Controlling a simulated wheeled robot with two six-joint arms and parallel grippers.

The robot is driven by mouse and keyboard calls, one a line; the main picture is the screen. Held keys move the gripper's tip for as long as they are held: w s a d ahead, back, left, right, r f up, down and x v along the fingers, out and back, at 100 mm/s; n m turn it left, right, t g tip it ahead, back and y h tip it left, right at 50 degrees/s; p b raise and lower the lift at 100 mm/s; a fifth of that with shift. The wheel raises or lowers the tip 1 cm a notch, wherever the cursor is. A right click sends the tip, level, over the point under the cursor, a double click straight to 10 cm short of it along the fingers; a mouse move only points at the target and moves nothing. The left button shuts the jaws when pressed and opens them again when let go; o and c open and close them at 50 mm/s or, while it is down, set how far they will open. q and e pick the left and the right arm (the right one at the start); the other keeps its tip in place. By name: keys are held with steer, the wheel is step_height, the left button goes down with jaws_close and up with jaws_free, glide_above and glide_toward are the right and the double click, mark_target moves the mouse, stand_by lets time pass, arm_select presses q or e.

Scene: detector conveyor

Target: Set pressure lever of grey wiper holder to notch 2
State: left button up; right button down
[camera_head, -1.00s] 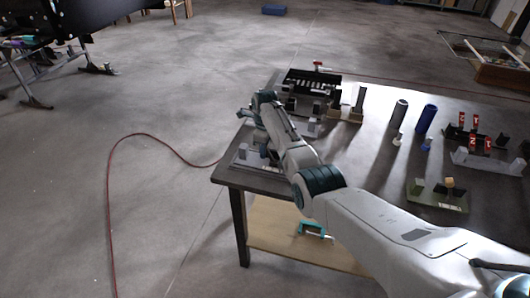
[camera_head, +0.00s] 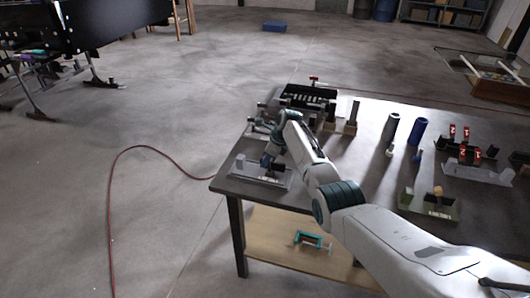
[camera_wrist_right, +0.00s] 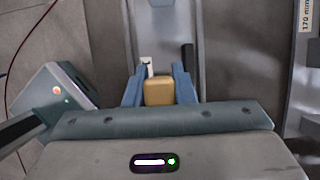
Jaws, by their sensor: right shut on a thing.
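The grey wiper holder (camera_head: 246,170) lies near the table's left corner in the head view. Its long grey body (camera_wrist_right: 165,35) also runs up the middle of the right wrist view. My right gripper (camera_head: 269,157) is down at it, its fingertips partly hidden by my arm. In the wrist view its two blue fingers (camera_wrist_right: 158,82) are shut on a tan block-shaped knob (camera_wrist_right: 158,93), which appears to be the pressure lever's. A small white mark (camera_wrist_right: 147,66) shows beside the left finger. Notch numbers are not readable. My left gripper is not in view.
A dark slotted rack (camera_head: 308,96) stands behind my arm. Blue and grey cylinders (camera_head: 418,131), an olive holder (camera_head: 430,207) and red numbered tags (camera_head: 452,132) stand to the right. In the wrist view a strip marked 170 mm (camera_wrist_right: 304,18) lies at the right.

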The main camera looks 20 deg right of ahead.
steer(key=shift+s+d+r+y, duration=0.2)
steer(key=shift+s+d+y, duration=0.1)
steer(key=shift+d+y, duration=0.1)
steer(key=shift+d+f+t, duration=0.1)
steer(key=shift+t, duration=0.2)
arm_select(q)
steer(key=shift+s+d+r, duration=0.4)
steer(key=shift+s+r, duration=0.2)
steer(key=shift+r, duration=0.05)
arm_select(e)
steer(key=c, duration=1.4)
jaws_free()
steer(key=shift+w+a, duration=0.1)
steer(key=shift+a, duration=0.1)
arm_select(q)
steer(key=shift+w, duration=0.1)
arm_select(e)
steer(key=shift+o, duration=1)
steer(key=shift+d, duration=0.1)
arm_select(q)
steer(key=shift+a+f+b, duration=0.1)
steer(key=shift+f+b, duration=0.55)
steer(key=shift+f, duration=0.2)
arm_select(e)
steer(key=v, duration=1.1)
steer(key=shift+f, duration=0.2)
